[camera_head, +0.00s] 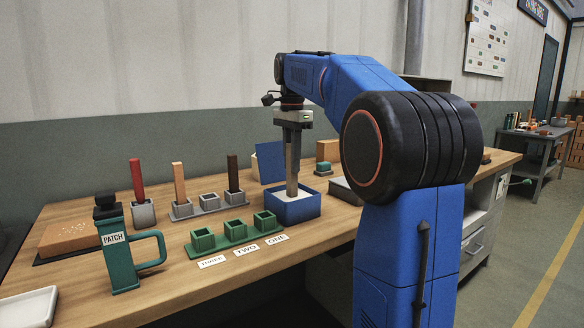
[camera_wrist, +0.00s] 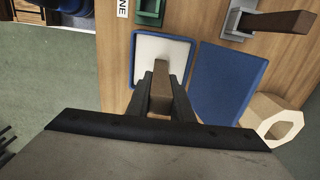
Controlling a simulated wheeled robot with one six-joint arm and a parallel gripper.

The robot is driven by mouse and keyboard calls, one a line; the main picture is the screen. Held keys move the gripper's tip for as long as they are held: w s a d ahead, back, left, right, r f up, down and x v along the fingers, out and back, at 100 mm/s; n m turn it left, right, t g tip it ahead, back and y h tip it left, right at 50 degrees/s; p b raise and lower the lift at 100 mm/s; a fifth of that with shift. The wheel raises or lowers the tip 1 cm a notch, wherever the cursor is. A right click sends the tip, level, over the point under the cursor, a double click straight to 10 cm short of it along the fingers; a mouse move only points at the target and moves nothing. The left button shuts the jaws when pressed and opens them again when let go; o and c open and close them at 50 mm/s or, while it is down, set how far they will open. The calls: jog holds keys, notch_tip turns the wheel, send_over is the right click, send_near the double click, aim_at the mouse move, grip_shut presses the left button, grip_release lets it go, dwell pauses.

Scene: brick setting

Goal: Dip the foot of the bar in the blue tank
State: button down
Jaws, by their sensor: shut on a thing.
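My gripper (camera_head: 292,150) is shut on a grey-brown bar (camera_head: 292,181), which hangs upright below the fingers. The blue tank (camera_head: 293,211) stands on the bench right under it, and the bar's lower end is at the tank's opening. In the wrist view the bar (camera_wrist: 159,92) sits between the fingers, over the tank's pale inside; the tank's blue rim (camera_wrist: 134,62) shows around it. I cannot tell how deep the foot is or whether it touches the contents.
A blue panel (camera_head: 269,164) stands behind the tank. A green three-socket rack (camera_head: 233,237) is at the tank's left, with number labels in front. Red (camera_head: 137,178), orange (camera_head: 179,183) and dark brown (camera_head: 232,173) bars stand in grey holders. A green PATCH jug (camera_head: 117,255) is front left.

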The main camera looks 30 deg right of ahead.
jog(key=shift+r, duration=2)
